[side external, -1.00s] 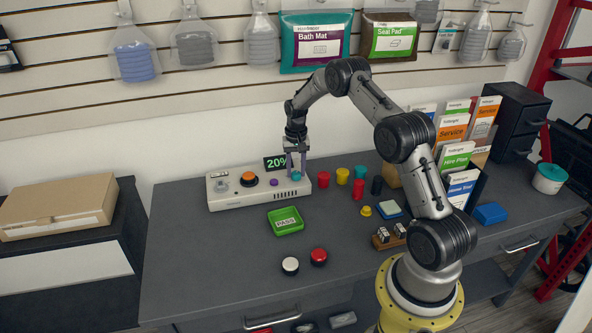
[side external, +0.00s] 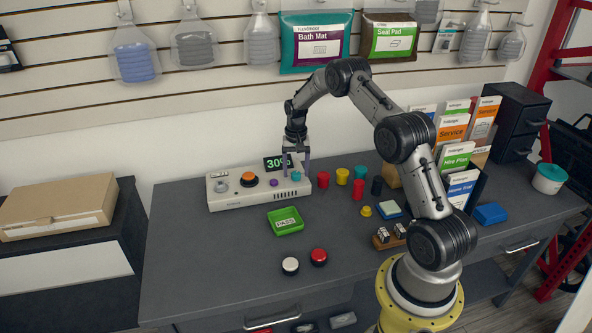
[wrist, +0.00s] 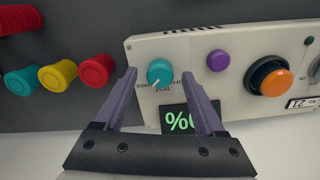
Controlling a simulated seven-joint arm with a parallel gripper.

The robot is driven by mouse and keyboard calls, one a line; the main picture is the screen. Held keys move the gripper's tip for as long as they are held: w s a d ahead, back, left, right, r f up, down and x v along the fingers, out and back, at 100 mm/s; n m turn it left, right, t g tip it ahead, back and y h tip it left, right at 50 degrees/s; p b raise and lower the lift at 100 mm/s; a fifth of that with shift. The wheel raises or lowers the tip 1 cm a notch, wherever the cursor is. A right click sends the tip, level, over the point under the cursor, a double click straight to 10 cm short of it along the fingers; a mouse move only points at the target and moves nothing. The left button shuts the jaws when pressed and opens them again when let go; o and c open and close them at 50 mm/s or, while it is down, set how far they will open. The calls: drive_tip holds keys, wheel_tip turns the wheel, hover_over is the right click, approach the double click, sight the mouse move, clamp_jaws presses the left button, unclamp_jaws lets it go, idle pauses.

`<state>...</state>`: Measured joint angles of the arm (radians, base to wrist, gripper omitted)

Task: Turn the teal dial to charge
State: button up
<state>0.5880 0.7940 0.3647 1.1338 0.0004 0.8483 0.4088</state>
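The teal dial (wrist: 159,72) is a round knob on the pale control box (side external: 228,199), at the box's right end in the side view (side external: 296,176). My gripper (side external: 297,173) points down over the dial. Its two fingers are spread, one on each side of the knob, with a gap visible in the wrist view. The display (side external: 278,162) behind reads about 30%; in the wrist view (wrist: 178,120) a finger partly hides it.
A purple knob (wrist: 218,60) and an orange button (wrist: 269,77) sit beside the dial on the box. Red (side external: 323,179), yellow (side external: 342,175) and teal (side external: 360,172) pieces stand to the right. A green tray (side external: 286,222) lies in front.

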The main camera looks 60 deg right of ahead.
sight(296, 173)
wheel_tip(296, 173, up, 14)
idle(0.6)
drive_tip(key=shift+f, duration=0.1)
